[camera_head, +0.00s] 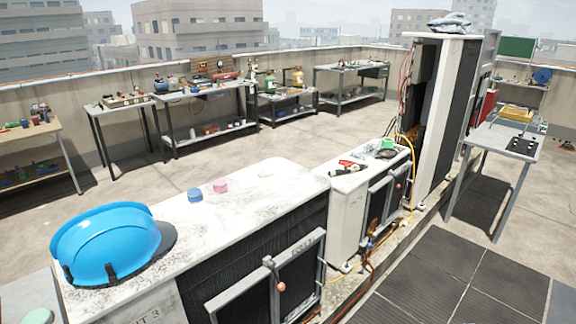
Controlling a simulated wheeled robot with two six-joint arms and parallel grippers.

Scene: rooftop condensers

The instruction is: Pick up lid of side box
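Neither of my grippers is in view. I cannot clearly pick out a side box or its lid. A narrow white housing (346,222) stands beside the near condenser unit (240,215), and a red-handled tool lies on its pale top (336,167). A tall condenser unit (434,120) stands open behind it, with wires and dark parts showing inside. A grey frame with an orange knob (281,287) sits on the near unit's dark grille. A similar frame sits on the smaller unit behind.
A blue hard hat (108,243), a blue cap (195,195) and a pink cap (220,186) are on the near unit's top. A grey table (500,141) stands at right. Workbenches with tools line the wall. Dark floor mats (470,275) at the lower right are clear.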

